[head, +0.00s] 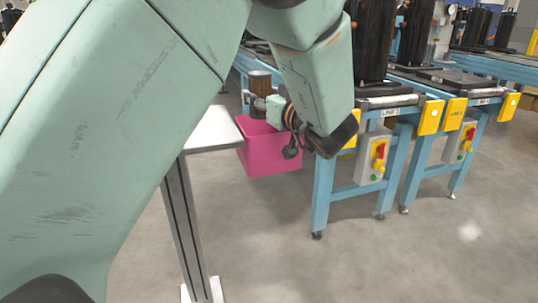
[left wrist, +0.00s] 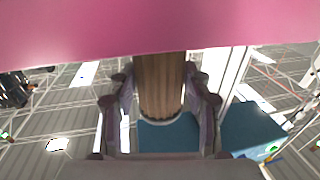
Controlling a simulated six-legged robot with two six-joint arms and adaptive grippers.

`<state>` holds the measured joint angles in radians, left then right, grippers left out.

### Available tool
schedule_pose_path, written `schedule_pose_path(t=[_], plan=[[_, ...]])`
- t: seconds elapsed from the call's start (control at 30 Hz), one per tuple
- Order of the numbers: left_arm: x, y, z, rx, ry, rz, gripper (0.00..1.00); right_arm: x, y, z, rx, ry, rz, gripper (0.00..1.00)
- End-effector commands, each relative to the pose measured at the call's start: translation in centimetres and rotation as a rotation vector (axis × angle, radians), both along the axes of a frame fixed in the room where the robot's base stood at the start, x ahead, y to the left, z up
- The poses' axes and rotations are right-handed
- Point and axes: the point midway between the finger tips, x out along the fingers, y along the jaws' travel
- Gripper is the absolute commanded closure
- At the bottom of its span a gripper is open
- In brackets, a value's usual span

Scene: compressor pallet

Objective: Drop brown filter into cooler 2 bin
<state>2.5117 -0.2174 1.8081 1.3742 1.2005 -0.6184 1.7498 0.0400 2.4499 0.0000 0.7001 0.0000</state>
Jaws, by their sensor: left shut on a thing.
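The brown filter (head: 260,80) is an upright cylinder held in my left gripper (head: 257,102). In the left wrist view the filter (left wrist: 159,86) stands between the two fingers of the left gripper (left wrist: 160,98), which are shut on it. A pink bin (head: 268,156) shows just below the gripper in the head view, and the gripper and wrist hide part of its opening. A pink surface (left wrist: 150,25) fills the top of the left wrist view. I cannot tell whether the filter is over the bin's opening or behind it. No cooler label is readable on the bin. My right gripper is out of view.
A white-topped stand (head: 212,132) is left of the bin. Blue conveyor frames (head: 324,195) with yellow end plates, control boxes (head: 372,158) and black cylinders (head: 371,40) stand to the right. The grey floor in front is clear.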

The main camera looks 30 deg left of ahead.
Motion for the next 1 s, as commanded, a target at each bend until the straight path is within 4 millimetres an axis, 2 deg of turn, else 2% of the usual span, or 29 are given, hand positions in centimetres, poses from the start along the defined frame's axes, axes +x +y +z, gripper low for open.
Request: schedule_pose_path(t=[0.27, 0.3, 0.6, 0.87, 1.0], plan=[[0.01, 0.00, -0.05, 0.000, -0.001, 0.000, 0.84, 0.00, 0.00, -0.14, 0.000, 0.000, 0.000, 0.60], [0.01, 0.00, -0.04, 0.000, -0.001, 0.000, 0.50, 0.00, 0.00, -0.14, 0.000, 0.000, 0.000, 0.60], [0.01, 0.00, -0.07, 0.000, -0.001, 0.000, 0.25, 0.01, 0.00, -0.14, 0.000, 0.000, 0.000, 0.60], [0.00, 0.00, -0.12, 0.000, 0.000, 0.000, 0.25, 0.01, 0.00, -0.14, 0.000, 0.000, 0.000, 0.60], [0.02, 0.00, 0.72, 0.000, -0.002, 0.000, 0.25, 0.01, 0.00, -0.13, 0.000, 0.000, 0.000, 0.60]])
